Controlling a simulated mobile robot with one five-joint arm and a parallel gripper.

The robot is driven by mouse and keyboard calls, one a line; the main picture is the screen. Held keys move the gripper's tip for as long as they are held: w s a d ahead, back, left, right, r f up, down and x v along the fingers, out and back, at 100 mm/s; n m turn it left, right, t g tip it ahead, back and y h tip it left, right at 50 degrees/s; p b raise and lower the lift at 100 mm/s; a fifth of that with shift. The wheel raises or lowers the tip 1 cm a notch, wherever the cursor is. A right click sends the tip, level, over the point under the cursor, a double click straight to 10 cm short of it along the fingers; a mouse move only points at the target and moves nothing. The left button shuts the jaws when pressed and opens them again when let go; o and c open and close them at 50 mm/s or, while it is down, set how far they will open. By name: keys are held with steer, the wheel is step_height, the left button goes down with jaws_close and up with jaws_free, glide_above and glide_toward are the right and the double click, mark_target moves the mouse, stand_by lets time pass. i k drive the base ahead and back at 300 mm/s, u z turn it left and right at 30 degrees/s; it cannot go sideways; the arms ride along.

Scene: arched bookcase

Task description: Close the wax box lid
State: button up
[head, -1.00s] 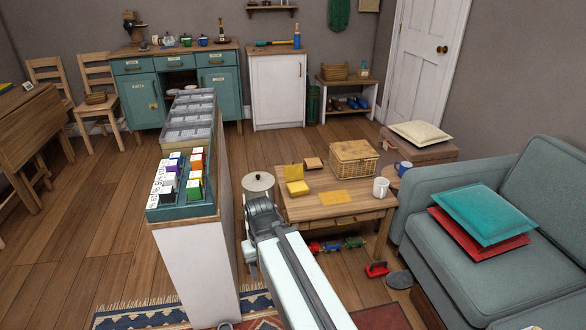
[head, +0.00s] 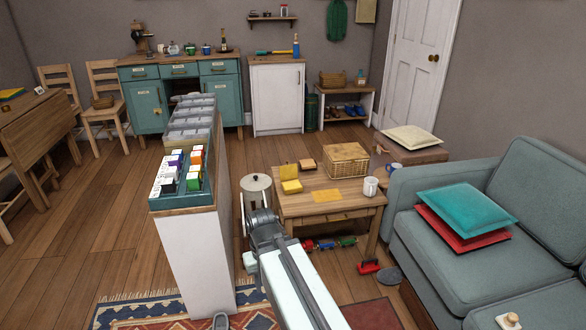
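A small yellow box (head: 291,187) sits at the back left of the low wooden table (head: 330,208). It looks like the wax box. Its darker yellow lid (head: 289,172) stands raised behind it, so it appears open. My gripper (head: 261,217) is at the far end of my pale arm, to the left of the table's front left corner in the picture. It is apart from the box. I see it from behind; its fingers are hidden or too small to make out.
A wicker basket (head: 347,160), a white mug (head: 370,186), a yellow sheet (head: 327,195) and a small brown block (head: 306,164) share the table. A lidded pale bin (head: 256,184) and the tall divider shelf (head: 190,250) stand left. A sofa (head: 450,240) is right.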

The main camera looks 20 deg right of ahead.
mark_target(288, 171)
steer(key=k, duration=0.95)
steer(key=z, duration=0.35)
steer(key=i, duration=1.3)
steer(key=z, duration=0.4)
steer(key=i, duration=0.75)
steer(key=u, duration=0.35)
